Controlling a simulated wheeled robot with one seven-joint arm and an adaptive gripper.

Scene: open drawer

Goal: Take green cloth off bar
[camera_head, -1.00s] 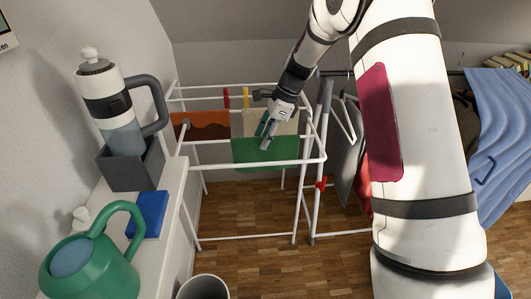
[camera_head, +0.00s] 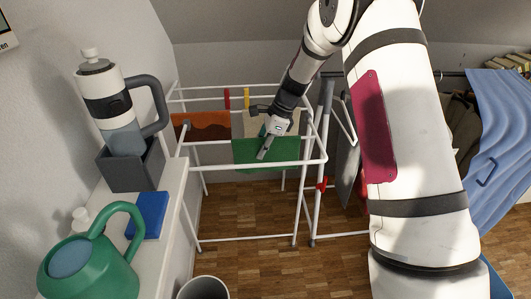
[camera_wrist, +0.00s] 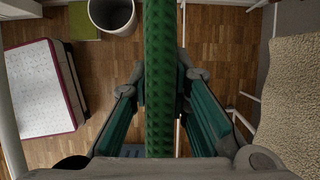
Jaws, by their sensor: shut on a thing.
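The green cloth (camera_head: 283,150) hangs over a bar of the white drying rack in the head view. In the wrist view the green cloth (camera_wrist: 159,60) shows edge-on as a textured strip running up the middle between the fingers. My gripper (camera_head: 264,150) is at the cloth's upper left part, pointing down. It is shut on the cloth, with one teal-lined finger on each side in the wrist view (camera_wrist: 160,90). Part of the cloth behind the gripper is hidden.
The white rack (camera_head: 245,163) also carries a brown cloth (camera_head: 200,126) and a beige cloth (camera_head: 250,117). Left is a shelf with a green watering can (camera_head: 95,270), a blue box (camera_head: 150,214) and a bottle (camera_head: 120,135). A bin (camera_head: 203,288) stands on the floor.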

